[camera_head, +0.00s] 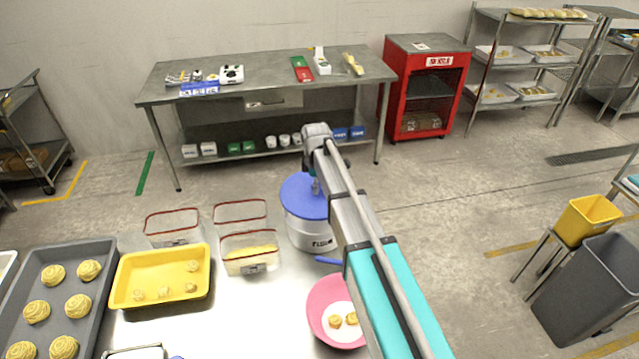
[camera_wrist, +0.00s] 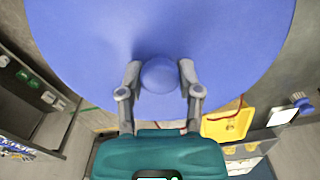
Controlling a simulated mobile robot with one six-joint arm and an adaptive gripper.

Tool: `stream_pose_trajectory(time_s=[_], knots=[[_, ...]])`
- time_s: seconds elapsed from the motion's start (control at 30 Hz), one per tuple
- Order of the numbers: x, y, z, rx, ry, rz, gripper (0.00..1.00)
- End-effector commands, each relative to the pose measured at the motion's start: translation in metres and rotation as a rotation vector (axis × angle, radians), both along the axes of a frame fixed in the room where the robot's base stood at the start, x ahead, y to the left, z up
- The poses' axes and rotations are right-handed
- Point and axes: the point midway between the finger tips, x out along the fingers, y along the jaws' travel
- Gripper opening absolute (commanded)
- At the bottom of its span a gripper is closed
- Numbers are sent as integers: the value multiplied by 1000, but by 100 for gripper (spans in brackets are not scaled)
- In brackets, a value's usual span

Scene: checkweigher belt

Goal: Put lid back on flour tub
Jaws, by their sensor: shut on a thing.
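The blue round lid (camera_head: 296,191) is over the white flour tub (camera_head: 306,234) in the head view, covering its top. I cannot tell whether the lid rests on the rim or hangs just above it. My gripper (camera_head: 316,187) is shut on the lid's centre knob. In the wrist view, the two fingers of my gripper (camera_wrist: 160,84) stand on either side of the blue knob (camera_wrist: 160,75), and the lid (camera_wrist: 225,40) fills the upper picture. My arm hides part of the lid's and tub's right side.
On the table, a pink bowl (camera_head: 316,307) stands in front of the tub. Red-rimmed clear containers (camera_head: 249,238), a yellow tray (camera_head: 118,288) and a grey tray of rolls (camera_head: 87,300) lie left. A blue-handled thing (camera_head: 328,260) lies between bowl and tub.

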Motion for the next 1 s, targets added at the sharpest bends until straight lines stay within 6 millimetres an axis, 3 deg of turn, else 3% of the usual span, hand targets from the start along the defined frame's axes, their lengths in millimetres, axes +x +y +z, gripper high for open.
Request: stream_pose_trajectory(time_s=[0.57, 1.0], knots=[[0, 1, -4, 0, 0, 1, 0], [0, 1, -30, 0, 0, 1, 0]])
